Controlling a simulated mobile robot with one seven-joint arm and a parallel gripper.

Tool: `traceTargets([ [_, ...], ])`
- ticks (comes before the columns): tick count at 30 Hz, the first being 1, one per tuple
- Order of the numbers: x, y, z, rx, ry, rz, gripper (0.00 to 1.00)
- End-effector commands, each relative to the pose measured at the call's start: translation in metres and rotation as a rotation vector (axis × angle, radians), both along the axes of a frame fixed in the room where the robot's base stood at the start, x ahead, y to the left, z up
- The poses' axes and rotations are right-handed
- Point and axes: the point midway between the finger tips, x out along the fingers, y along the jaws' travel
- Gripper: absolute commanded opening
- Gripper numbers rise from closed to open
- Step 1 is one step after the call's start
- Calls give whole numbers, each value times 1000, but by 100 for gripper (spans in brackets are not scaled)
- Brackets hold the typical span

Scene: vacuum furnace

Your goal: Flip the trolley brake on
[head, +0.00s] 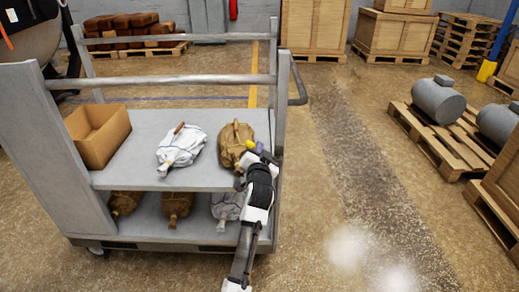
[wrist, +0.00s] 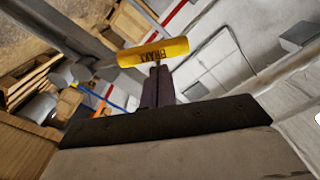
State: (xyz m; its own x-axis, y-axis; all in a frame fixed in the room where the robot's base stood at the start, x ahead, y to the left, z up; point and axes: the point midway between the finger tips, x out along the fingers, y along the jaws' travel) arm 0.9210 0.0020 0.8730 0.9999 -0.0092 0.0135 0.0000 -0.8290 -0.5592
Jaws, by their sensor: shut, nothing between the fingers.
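The grey trolley (head: 50,160) stands at the left in the head view, with two shelves and side rails. Its yellow brake lever (head: 258,148) is small, at the right end by the upright. In the wrist view the yellow brake lever (wrist: 153,52) shows large, with black lettering that reads as BRAKE. My gripper (head: 263,158) is at the trolley's right side, close by the lever. In the wrist view my gripper's dark fingers (wrist: 158,75) are shut together, with their tips just at the lever's edge. I cannot tell whether they touch it.
A cardboard box (head: 98,134), a white bag (head: 181,148) and a brown bag (head: 235,143) sit on the upper shelf. More bags lie below. Pallets with grey cylinders (head: 438,99) stand at the right, crates (head: 315,27) behind. The floor right of the trolley is clear.

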Motion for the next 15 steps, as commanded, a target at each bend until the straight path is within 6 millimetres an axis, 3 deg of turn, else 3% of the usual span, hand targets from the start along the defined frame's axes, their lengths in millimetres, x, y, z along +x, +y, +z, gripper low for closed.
traceTargets([
  [15,0,6,-6,-80,1,0,0],
])
